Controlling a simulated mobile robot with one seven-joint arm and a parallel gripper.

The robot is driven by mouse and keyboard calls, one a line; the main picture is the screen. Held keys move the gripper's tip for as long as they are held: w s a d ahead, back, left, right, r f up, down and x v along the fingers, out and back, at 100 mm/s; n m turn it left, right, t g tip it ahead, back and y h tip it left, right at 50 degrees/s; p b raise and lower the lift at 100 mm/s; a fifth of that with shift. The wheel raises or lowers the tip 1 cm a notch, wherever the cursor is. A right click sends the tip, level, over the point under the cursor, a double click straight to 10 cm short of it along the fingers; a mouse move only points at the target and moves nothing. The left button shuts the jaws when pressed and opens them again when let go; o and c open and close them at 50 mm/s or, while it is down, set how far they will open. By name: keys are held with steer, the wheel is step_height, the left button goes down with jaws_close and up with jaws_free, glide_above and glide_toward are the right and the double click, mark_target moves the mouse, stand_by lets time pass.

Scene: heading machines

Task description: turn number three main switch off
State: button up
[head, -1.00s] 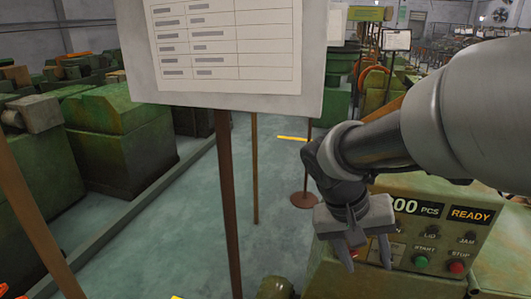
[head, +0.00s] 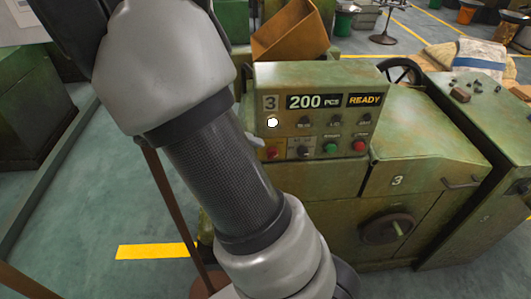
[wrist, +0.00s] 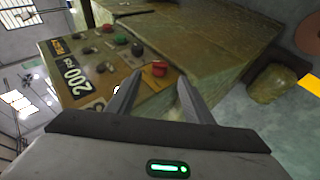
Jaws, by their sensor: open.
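Machine number three's control panel (head: 318,110) faces me in the head view, with a "3" plate and a display reading 200 PCS READY. A dark rotary knob (head: 303,151) on a pale plate in its lower row looks like the main switch; its label and setting are too small to read. It also shows in the wrist view (wrist: 137,49). A red button (wrist: 158,69) sits beside it, appearing between my fingertips. My gripper (wrist: 156,84) is open and empty, in front of that panel end. In the head view my arm hides most of it.
Green start (head: 330,148) and red stop (head: 358,146) buttons sit to the knob's right. A white lamp (head: 272,122) is lit above the red button. A handwheel (head: 387,228) projects from the machine front. Floor at left is open, with a yellow line (head: 157,251).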

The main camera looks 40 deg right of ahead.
steer(key=x, duration=0.9)
steer(key=shift+d+f+p, duration=0.25)
steer(key=shift+p, duration=0.05)
steer(key=shift+c, duration=0.4)
steer(key=c, duration=1)
steer(key=shift+o, duration=0.2)
steer(key=shift+f+b, duration=0.15)
steer(key=shift+b, duration=0.2)
steer(key=shift+f+n+h+b, duration=0.45)
steer(key=shift+n+h+b, duration=0.9)
steer(key=shift+h+b, duration=1.4)
steer(key=shift+f+n+h+b, duration=0.5)
steer(key=shift+n+h+b, duration=0.9)
steer(key=shift+h+b, duration=1.3)
steer(key=shift+f+n+h+b, duration=0.45)
steer(key=shift+n+h+b, duration=0.9)
steer(key=shift+h+b, duration=1.35)
